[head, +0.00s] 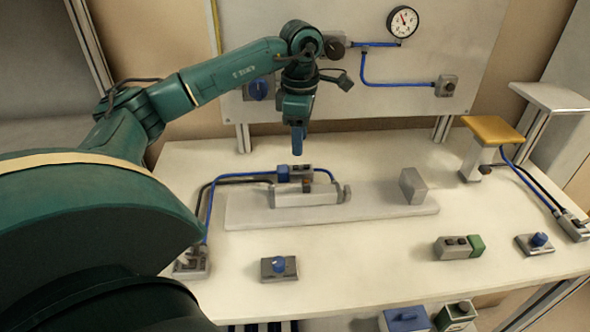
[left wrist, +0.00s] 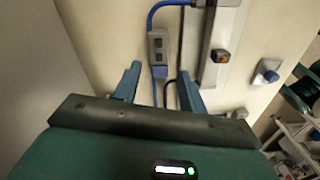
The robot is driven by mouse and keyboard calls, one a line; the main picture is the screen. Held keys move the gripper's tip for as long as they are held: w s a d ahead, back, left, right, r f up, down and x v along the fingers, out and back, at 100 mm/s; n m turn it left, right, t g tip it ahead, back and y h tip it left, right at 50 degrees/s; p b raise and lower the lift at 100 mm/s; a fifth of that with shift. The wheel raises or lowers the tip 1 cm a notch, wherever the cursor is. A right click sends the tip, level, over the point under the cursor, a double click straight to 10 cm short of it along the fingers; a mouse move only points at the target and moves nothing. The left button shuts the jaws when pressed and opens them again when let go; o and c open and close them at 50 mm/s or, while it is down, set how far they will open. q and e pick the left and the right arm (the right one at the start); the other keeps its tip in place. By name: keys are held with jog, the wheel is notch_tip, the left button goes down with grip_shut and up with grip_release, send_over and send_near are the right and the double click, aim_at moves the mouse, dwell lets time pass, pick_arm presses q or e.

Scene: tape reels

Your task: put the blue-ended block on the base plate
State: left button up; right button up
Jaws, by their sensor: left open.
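The blue-ended block (head: 300,171) is grey with dark squares on top and a blue end at its left. It lies behind the pale base plate (head: 385,208), and a grey rail on the plate partly hides it. In the left wrist view the block (left wrist: 158,45) has its blue end pointing down the picture, beside the plate (left wrist: 232,25). My left gripper (head: 297,150) is open, pointing down just above the block; its fingers (left wrist: 159,78) appear either side of the blue end, with no visible contact. My right gripper is out of view.
Blue and black cables (head: 232,177) run close around the block. An upright grey plate (head: 412,186) stands at the base plate's right. A green-ended block (head: 458,247) and a blue-knob box (head: 279,268) sit in front. A yellow-topped stand (head: 492,131) is at the right.

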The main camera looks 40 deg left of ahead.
aim_at(297, 169)
pick_arm(q)
jog(key=n, duration=0.2)
jog(key=shift+f+n, duration=0.3)
jog(key=shift+d+f, duration=0.1)
jog(key=shift+f, duration=0.1)
jog(key=f, duration=0.5)
jog(key=f+p, duration=0.1)
jog(key=f, duration=0.1)
jog(key=shift+s+a+f, duration=0.1)
jog(key=shift+a+f, duration=0.05)
jog(key=shift+a, duration=0.15)
jog(key=shift+c, duration=0.4)
grip_shut()
